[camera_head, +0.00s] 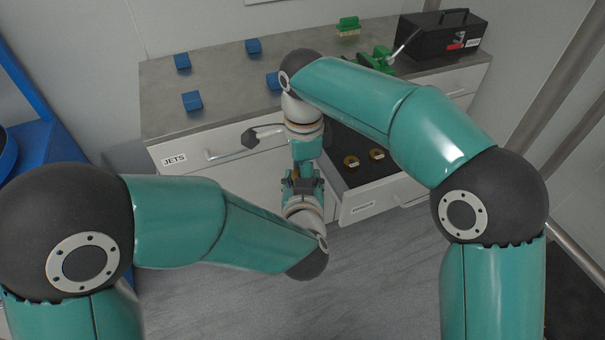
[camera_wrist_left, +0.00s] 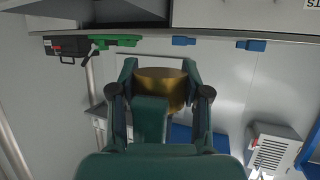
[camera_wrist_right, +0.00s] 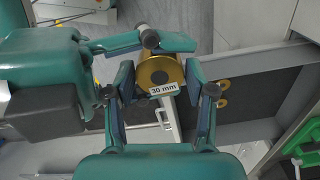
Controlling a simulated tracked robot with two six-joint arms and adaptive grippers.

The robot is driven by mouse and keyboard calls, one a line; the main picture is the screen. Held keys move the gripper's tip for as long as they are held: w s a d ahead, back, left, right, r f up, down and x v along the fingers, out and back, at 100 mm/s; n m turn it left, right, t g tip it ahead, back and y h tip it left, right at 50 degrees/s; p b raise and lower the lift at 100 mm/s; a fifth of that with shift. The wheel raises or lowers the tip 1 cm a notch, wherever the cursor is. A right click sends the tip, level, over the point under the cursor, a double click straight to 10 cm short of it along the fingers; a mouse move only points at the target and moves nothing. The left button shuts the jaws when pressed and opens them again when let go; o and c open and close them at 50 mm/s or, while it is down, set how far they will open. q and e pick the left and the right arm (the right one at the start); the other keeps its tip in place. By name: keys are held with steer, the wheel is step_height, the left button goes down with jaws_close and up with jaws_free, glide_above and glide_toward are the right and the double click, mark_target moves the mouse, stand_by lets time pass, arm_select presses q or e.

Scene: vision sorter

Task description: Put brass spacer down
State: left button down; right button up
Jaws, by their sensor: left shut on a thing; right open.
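A brass spacer (camera_wrist_right: 158,70) with a "30 mm" label faces the right wrist camera. My left gripper (camera_head: 302,182) is shut on it. The spacer also shows as a brass cylinder between the fingers in the left wrist view (camera_wrist_left: 162,82). My right gripper (camera_wrist_right: 160,82) is open, its fingers on either side of the spacer; I cannot tell whether they touch it. In the head view the two grippers meet in front of the cabinet and mostly hide the spacer.
An open drawer (camera_head: 372,203) holds two other brass spacers (camera_head: 351,161) (camera_head: 377,154), with bare floor around them. Several blue blocks (camera_head: 192,101), green items (camera_head: 378,58) and a black toolbox (camera_head: 440,35) stand on the countertop (camera_head: 225,85). A "JETS" drawer is at left.

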arm_select(q)
steer(key=shift+r, duration=0.1)
arm_select(e)
steer(key=shift+f, duration=0.45)
jaws_close()
arm_select(q)
steer(key=shift+c, duration=2.3)
jaws_free()
arm_select(e)
steer(key=shift+r, duration=0.1)
arm_select(q)
steer(key=shift+s, duration=0.1)
